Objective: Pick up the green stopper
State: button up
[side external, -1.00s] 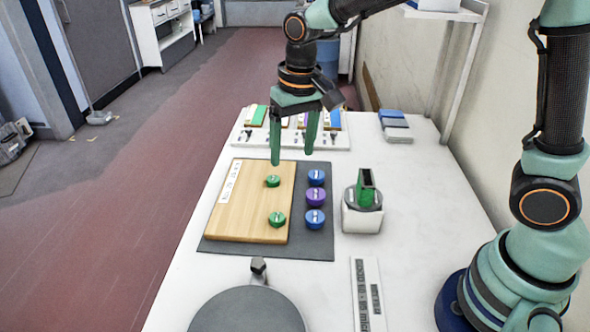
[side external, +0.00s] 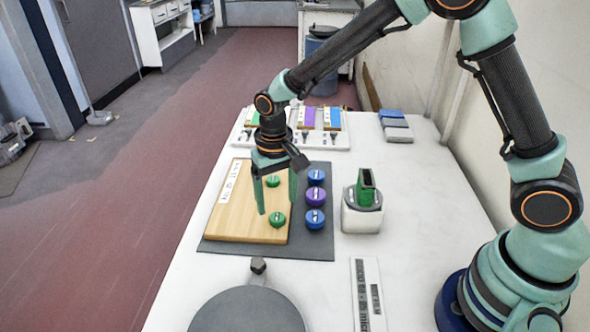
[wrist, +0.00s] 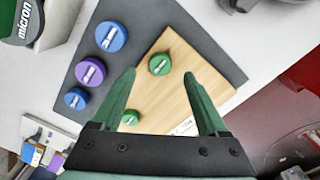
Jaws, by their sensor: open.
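Two round green stoppers rest on the wooden board: the near one (side external: 277,218), also in the wrist view (wrist: 160,64), and the far one (side external: 273,181), which the wrist view shows partly behind a finger (wrist: 130,118). My gripper (side external: 277,206) is open, empty and pointing down over the board. In the wrist view the near stopper appears between and just beyond the fingertips (wrist: 159,74). The fingers seem above it; I cannot tell the exact height.
The board (side external: 237,212) lies on a dark mat (side external: 320,244). Two blue stoppers and a purple stopper (side external: 316,196) stand in a row beside it. A white device with a green top piece (side external: 365,190) is right. A rack (side external: 318,137) stands behind; a grey disc (side external: 247,312) is in front.

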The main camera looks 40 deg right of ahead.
aim_at(278, 217)
notch_tip(278, 217, down, 4)
jog(key=shift+f, duration=0.25)
grip_shut()
notch_tip(278, 217, up, 25)
dwell(1.5)
